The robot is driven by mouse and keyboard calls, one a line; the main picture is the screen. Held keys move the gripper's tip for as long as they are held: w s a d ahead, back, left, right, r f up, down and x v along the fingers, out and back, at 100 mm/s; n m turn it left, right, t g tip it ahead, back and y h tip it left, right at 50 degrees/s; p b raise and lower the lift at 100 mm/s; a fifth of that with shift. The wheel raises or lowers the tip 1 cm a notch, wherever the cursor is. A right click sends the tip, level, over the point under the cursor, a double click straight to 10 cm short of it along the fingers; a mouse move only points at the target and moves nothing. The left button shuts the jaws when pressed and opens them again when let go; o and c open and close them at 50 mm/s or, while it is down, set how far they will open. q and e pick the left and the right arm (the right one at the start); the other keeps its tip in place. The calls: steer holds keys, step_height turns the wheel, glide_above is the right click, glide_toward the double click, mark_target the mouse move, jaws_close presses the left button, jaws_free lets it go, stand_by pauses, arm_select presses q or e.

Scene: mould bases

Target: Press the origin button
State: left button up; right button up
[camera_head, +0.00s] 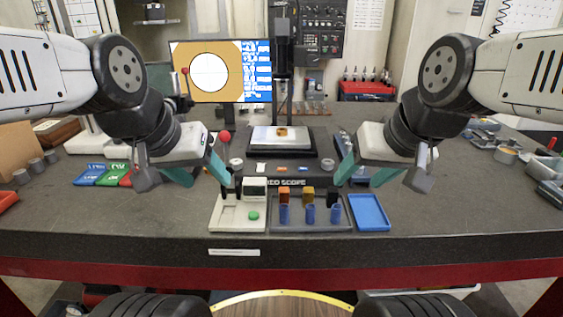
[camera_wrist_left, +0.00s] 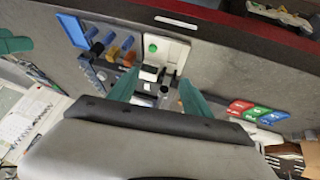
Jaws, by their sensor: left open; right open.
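A round green button (camera_head: 253,215) sits on the front part of a white panel (camera_head: 228,220) near the table's front edge. The button also shows in the left wrist view (camera_wrist_left: 152,48), beyond the fingertips. I cannot read a label on it. My left gripper (camera_head: 209,183) is open and empty, above and behind the panel's left side, apart from the button. In the left wrist view its teal fingers (camera_wrist_left: 159,76) are spread. My right gripper (camera_head: 354,184) is open and empty, above and behind the right part of the bench items.
Right of the panel stands a grey tray with blue pegs (camera_head: 309,214) and small blocks, then a blue tray (camera_head: 369,212). Behind are a scope stage (camera_head: 285,138) and a monitor (camera_head: 230,75). The left-front tabletop is clear.

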arm_select(q)
jaws_close()
stand_by(0.3)
steer(key=shift+w, duration=0.1)
stand_by(1.5)
